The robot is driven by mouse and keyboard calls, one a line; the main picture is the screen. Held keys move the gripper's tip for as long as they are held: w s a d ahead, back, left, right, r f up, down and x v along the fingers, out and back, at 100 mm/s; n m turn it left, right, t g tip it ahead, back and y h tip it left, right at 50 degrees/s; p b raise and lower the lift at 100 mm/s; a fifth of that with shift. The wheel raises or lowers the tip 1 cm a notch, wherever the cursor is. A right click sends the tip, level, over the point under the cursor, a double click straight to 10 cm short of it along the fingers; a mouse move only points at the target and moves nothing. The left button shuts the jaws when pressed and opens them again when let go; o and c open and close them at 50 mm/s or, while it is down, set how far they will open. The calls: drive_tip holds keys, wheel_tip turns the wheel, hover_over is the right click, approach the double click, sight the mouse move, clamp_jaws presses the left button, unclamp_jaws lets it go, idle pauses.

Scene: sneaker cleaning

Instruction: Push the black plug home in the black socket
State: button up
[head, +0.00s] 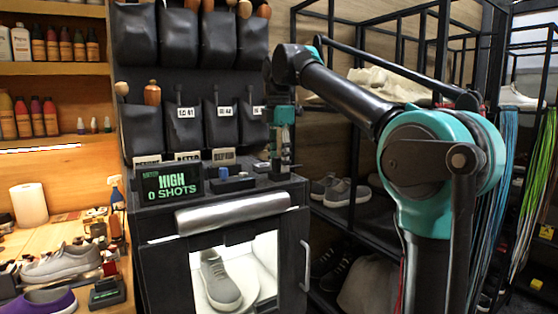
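My gripper (279,172) points straight down over the right end of the black cabinet's top (215,188). It is small and dark against the dark cabinet, so I cannot tell whether its fingers are open or shut, or on what. A small dark piece (262,166) sits just left of the gripper on the cabinet top. I cannot tell whether it is the black plug or the black socket. A small blue-topped piece (223,173) stands further left on the same top. I cannot make out the plug and the socket apart from each other.
A grey shoe (220,281) stands inside the lit cabinet. Black pouches (180,127) hang behind. A dark shelf rack (345,215) stands at right, a wooden workbench (60,232) at left.

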sight(279, 157)
drive_tip(key=shift+r, duration=0.1)
wheel_tip(279, 157, up, 12)
idle(0.8)
drive_tip(key=shift+s, duration=0.15)
